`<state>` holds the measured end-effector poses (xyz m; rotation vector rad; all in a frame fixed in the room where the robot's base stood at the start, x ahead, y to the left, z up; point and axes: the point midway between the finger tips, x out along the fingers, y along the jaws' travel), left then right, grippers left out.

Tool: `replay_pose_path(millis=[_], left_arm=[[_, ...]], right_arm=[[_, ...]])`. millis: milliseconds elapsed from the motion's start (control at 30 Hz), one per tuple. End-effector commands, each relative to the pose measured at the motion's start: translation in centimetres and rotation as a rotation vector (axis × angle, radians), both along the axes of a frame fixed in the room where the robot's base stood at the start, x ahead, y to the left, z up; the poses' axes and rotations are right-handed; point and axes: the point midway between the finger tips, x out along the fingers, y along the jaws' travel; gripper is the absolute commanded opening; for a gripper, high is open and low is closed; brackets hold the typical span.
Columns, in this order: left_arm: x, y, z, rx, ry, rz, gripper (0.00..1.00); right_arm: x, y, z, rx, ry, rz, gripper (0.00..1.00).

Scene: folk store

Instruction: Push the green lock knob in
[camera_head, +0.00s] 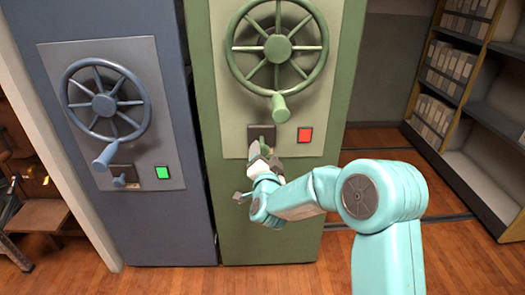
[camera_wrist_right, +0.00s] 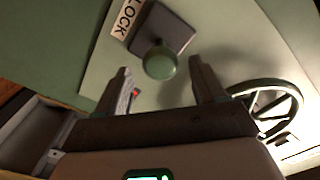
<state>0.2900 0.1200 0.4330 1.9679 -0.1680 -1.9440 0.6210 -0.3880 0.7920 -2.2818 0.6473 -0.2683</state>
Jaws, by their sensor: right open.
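The green lock knob (camera_wrist_right: 159,63) stands out from a dark square plate (camera_wrist_right: 166,30) beside a "LOCK" label. In the head view its plate (camera_head: 261,131) is on the green cabinet's panel, below the wheel, and the knob is largely hidden by my gripper. My right gripper (camera_head: 262,158) is just in front of and slightly below the knob. In the right wrist view the right gripper (camera_wrist_right: 160,82) is open, with the knob between and beyond its fingertips. I cannot tell whether they touch. My left gripper is not in view.
A red indicator (camera_head: 305,134) is lit right of the lock plate. The green handwheel (camera_head: 277,48) with its handle is above. A blue cabinet (camera_head: 160,215) with a blue handwheel (camera_head: 104,104) and green indicator (camera_head: 162,172) stands left. Shelves (camera_head: 475,85) are at right.

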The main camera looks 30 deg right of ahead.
Motion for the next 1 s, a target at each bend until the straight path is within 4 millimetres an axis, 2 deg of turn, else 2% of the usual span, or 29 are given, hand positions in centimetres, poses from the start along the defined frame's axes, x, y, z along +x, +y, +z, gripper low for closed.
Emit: replay_pose_path(millis=[100, 200, 533, 567, 700, 767, 1000], left_arm=[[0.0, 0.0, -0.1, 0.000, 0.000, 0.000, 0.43], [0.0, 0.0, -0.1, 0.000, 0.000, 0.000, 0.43], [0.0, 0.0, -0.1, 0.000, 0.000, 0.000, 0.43], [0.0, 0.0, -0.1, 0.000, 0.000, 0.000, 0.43], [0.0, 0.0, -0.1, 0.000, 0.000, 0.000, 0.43], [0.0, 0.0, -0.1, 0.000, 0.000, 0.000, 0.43], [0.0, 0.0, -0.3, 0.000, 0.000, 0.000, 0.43]], right_arm=[[1.6, -0.8, 0.0, 0.000, -0.002, 0.000, 0.70], [2.5, -1.2, 0.0, 0.000, -0.001, 0.001, 0.70], [3.1, -1.4, 0.0, 0.000, 0.000, 0.003, 0.70], [3.1, -1.4, 0.0, 0.000, 0.000, 0.003, 0.66], [3.1, -1.4, 0.0, 0.000, 0.000, 0.003, 0.21], [3.1, -1.4, 0.0, 0.000, 0.000, 0.003, 0.01], [3.4, -1.5, -0.1, 0.000, 0.000, 0.001, 0.00]])
